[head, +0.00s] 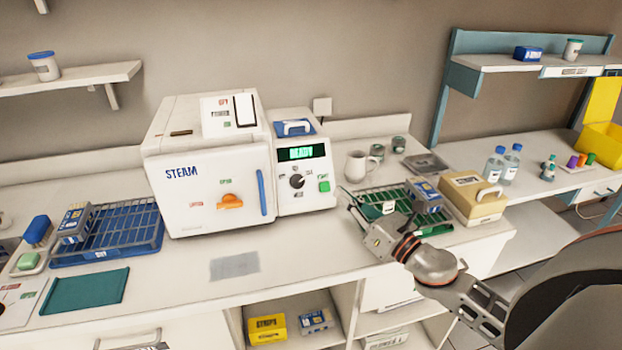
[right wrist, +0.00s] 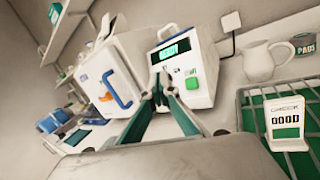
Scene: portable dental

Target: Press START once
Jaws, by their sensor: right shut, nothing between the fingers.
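The steam sterilizer (head: 205,165) stands on the counter with its door closed. Its control panel on the right has a green lit display (head: 301,153) that appears to read READY, a black knob (head: 297,181) and a green button (head: 324,186), which is likely START. The green button also shows in the right wrist view (right wrist: 192,83). My right gripper (head: 352,200) is shut and empty, to the right of the panel and apart from the button in the head view. In the right wrist view its fingertips (right wrist: 160,88) point toward the panel. My left gripper is not in view.
A green rack (head: 440,229) with a blue box lies under and beside my right gripper. A white mug (head: 356,166) stands behind it. A beige box (head: 473,199) is to the right. A blue rack (head: 110,235) is at left. The counter before the sterilizer is mostly clear.

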